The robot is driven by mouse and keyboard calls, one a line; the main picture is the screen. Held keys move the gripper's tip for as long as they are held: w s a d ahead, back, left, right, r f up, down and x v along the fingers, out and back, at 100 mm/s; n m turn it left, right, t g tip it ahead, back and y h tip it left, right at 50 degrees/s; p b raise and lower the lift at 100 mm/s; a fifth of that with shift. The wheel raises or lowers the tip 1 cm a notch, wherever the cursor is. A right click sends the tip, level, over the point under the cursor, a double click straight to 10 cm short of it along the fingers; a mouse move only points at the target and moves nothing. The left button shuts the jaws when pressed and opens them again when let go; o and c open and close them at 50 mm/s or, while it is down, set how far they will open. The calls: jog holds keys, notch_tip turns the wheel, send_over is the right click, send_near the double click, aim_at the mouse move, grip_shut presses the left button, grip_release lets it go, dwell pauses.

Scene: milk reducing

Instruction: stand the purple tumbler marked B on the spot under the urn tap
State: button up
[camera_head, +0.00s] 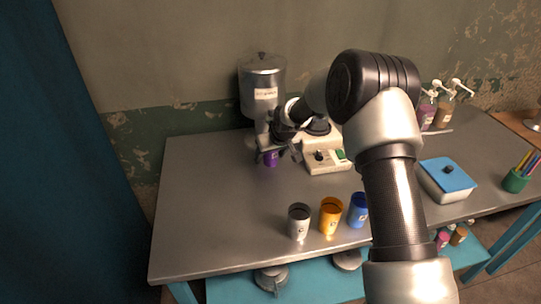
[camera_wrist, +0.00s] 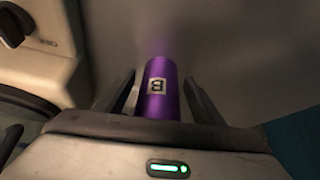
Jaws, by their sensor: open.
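The purple tumbler marked B (camera_wrist: 161,88) stands between the two fingers of my gripper (camera_wrist: 160,92) in the wrist view, with its label facing the camera. The fingers are open, with a gap on each side of the tumbler. In the head view the tumbler (camera_head: 271,159) shows as a small purple patch below my gripper (camera_head: 272,154), on the table in front of the metal urn (camera_head: 262,88). The urn tap and the spot under it are hidden by my gripper, so I cannot tell how exactly the tumbler sits on the spot.
A pale machine (camera_head: 328,161) stands just right of my gripper. Grey (camera_head: 299,224), orange (camera_head: 331,217) and blue (camera_head: 358,211) tumblers stand near the front edge. A blue-lidded box (camera_head: 446,182) and pump bottles are farther right. The table's left side is clear.

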jog(key=shift+r, duration=0.25)
jog(key=s+d+r+m+h, duration=0.1)
jog(key=s+d+r, duration=0.6)
jog(key=s+r, duration=0.5)
jog(key=s+d+r+m+h, duration=0.1)
jog(key=s+d+r, duration=0.6)
jog(key=s+r, duration=0.5)
jog(key=s+d+r+m+h, duration=0.1)
jog(key=s+d+r+m, duration=0.15)
jog(key=s, duration=0.65)
jog(key=s+d+r+m, duration=0.1)
jog(key=s+d, duration=0.2)
jog(key=s, duration=0.5)
jog(key=shift+f+g, duration=1)
jog(key=shift+f, duration=1.45)
jog(key=shift+s+d+r+t+p, duration=0.1)
jog(key=shift+s+r+t, duration=0.2)
jog(key=shift+r, duration=0.5)
jog(key=shift+s+d+r+t+p, duration=0.1)
jog(key=shift+r+t, duration=0.35)
jog(key=shift+r, duration=0.35)
jog(key=shift+s+r+t+p, duration=0.1)
jog(key=shift+s+r+t, duration=0.2)
jog(key=shift+r, duration=0.5)
